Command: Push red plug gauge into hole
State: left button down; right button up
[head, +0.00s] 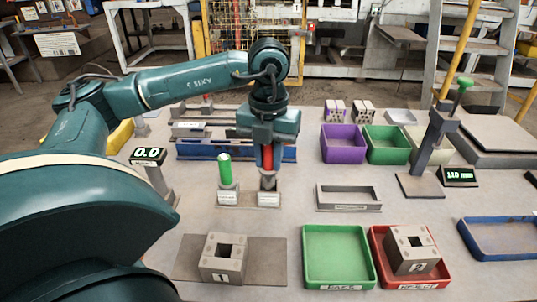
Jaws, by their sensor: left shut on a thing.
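My left gripper (267,150) points down over the gauge stand and is shut on the red plug gauge (267,158). The gauge is upright, directly above or in its labelled holder (268,199); I cannot tell whether it is seated. The gripper hides its upper part. A green plug gauge (224,168) stands in the holder to the left. A grey hollow brick marked 1 (222,268) with a square hole on top sits on a flat plate (268,262) at front left. A second hollow brick marked 2 (412,258) sits in the red tray (440,278). My right gripper is not in view.
An empty green tray (337,255) stands between the bricks. Behind are a shallow grey tray (348,206), purple (343,150) and green bins (386,152), and a height gauge (432,150). A digital display (148,156) stands left. A blue tray (500,252) is at right.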

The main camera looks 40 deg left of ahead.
aim_at(268, 170)
pick_arm(q)
jog(key=shift+f+b, duration=1.45)
jog(key=shift+f, duration=0.35)
dwell(0.5)
jog(key=c, duration=1.1)
grip_release()
